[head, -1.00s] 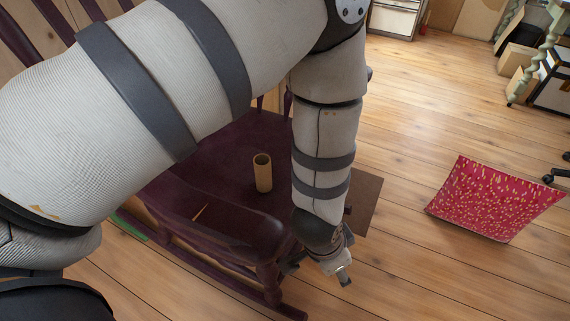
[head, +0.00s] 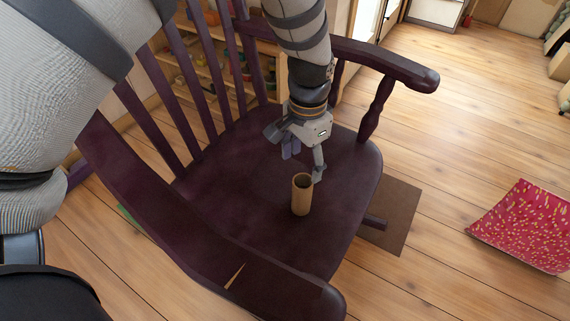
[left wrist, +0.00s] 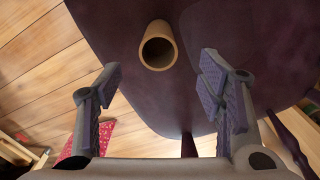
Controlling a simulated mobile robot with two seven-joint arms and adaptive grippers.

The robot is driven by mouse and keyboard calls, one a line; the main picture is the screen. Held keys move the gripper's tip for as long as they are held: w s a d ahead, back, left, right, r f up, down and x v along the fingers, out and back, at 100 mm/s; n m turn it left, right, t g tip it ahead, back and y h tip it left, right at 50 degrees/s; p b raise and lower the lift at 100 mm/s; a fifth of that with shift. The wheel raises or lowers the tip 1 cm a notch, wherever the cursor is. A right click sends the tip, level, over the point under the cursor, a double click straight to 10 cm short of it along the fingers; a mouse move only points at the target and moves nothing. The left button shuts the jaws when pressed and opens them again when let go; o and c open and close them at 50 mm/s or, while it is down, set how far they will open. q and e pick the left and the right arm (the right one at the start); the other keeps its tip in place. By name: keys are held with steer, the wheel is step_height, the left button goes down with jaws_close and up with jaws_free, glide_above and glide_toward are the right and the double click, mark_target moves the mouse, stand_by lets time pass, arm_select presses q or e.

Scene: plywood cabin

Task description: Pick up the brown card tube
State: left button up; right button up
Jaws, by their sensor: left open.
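The brown card tube (head: 301,195) stands upright on the seat of a dark purple rocking chair (head: 235,200) in the head view. It also shows in the left wrist view as an open round end with part of its wall (left wrist: 158,46), at the top between the fingers. My left gripper (head: 303,164) is open and empty, just behind and above the tube, pointing down at the seat. In the left wrist view its two fingers (left wrist: 157,97) are spread wide, with the tube beyond their tips. The two look apart. My right gripper is not in view.
The chair's slatted back (head: 190,75) and armrests, one of them at the right (head: 385,62), surround the seat. A red patterned cushion (head: 525,225) lies on the wooden floor at the right. A brown mat (head: 398,215) lies beside the chair.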

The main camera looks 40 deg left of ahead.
mark_target(302, 191)
arm_select(q)
steer(key=shift+a+f, duration=0.1)
steer(key=shift+f, duration=0.25)
steer(key=f, duration=0.3)
steer(key=f+b, duration=0.1)
steer(key=f, duration=0.7)
steer(key=shift+d+f+b, duration=0.1)
steer(key=shift+d+b, duration=0.15)
steer(key=shift+b, duration=0.1)
steer(key=c, duration=1.2)
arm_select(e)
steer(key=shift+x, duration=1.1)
